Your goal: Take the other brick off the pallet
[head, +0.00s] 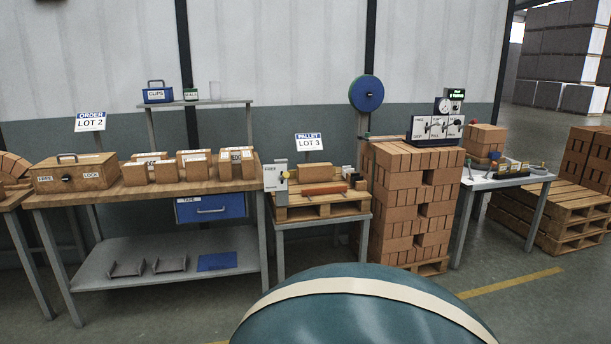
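A small wooden pallet (320,211) lies on a low metal-legged table in the middle, under a sign (309,142) reading PALLET LOT 3. A flat reddish-orange brick-like piece (324,189) lies across the front of the pallet. A tan brick-coloured block (316,173) shows behind it, and a small tan piece (361,185) is at the right end. It is too small to tell exactly which are loose bricks. Neither of my grippers is in view.
A tall brick stack (405,200) stands close on the right. A white table (510,182) with tools is beyond.

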